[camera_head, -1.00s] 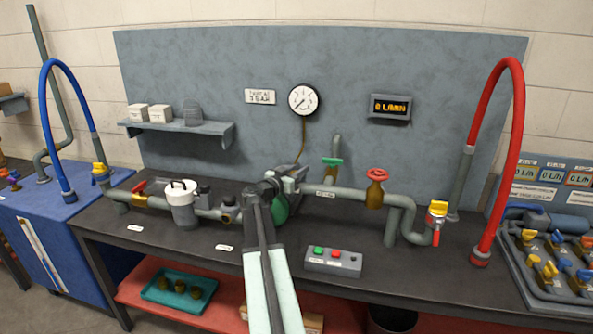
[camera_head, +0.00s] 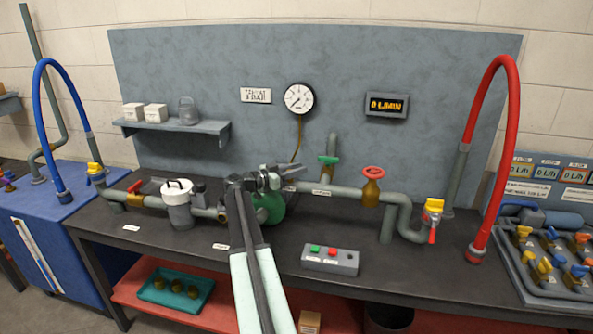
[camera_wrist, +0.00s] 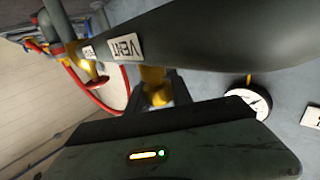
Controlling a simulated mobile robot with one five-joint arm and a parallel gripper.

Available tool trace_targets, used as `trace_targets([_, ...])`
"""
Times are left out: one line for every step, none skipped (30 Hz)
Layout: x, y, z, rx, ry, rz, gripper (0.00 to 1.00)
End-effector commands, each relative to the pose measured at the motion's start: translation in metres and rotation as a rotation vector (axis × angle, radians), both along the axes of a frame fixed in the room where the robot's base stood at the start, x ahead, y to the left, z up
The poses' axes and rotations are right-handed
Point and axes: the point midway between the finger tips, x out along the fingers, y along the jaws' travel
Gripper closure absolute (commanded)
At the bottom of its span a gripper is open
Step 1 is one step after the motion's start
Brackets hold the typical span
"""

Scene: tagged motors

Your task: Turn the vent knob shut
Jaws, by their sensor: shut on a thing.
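A small brass-yellow vent knob (camera_wrist: 158,96) shows in the wrist view, below a grey pipe that carries a VENT label (camera_wrist: 125,47). My gripper (camera_wrist: 157,88) has its dark fingers on both sides of the knob and is shut on it. In the head view my gripper (camera_head: 284,174) reaches right from the end of my arm, at the pipe run above a green rounded body (camera_head: 270,206). The knob is hidden there behind my gripper. I cannot tell its exact turn angle.
A pressure gauge (camera_head: 299,98) and a display reading 0 L/MIN (camera_head: 387,105) hang on the back panel. A red handwheel (camera_head: 373,171) and a green-handled valve (camera_head: 328,160) stand right of my gripper. A button box (camera_head: 330,259) sits on the bench front.

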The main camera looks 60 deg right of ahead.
Motion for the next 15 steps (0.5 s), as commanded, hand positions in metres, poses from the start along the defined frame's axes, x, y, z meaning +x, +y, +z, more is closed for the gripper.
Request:
trace_targets([-0.0003, -0.0006, 0.0006, -0.001, 0.002, 0.000, 1.00])
trace_targets([-0.0003, -0.0006, 0.0007, -0.001, 0.002, 0.000, 1.00])
trace_targets([-0.0003, -0.0006, 0.0007, -0.001, 0.002, 0.000, 1.00])
trace_targets([-0.0004, -0.0007, 0.0007, -0.001, 0.002, 0.000, 1.00])
trace_targets([-0.0004, -0.0007, 0.0007, -0.001, 0.002, 0.000, 1.00])
trace_targets([-0.0004, -0.0007, 0.0007, -0.001, 0.002, 0.000, 1.00])
trace_targets([-0.0004, -0.0007, 0.0007, -0.001, 0.002, 0.000, 0.71])
trace_targets([-0.0004, -0.0008, 0.0007, -0.001, 0.002, 0.000, 0.62])
trace_targets([-0.0004, -0.0007, 0.0007, -0.001, 0.002, 0.001, 0.52])
trace_targets([-0.0004, -0.0007, 0.0006, -0.001, 0.002, 0.001, 0.52])
trace_targets([-0.0003, -0.0006, 0.0006, -0.001, 0.002, 0.001, 0.52])
trace_targets([-0.0003, -0.0005, 0.0005, 0.000, 0.001, 0.001, 0.52])
trace_targets([-0.0003, -0.0005, 0.0005, 0.000, 0.001, 0.001, 0.52])
trace_targets([-0.0002, -0.0004, 0.0004, 0.000, 0.001, 0.001, 0.52])
trace_targets([-0.0002, -0.0004, 0.0004, -0.001, 0.000, 0.001, 0.52])
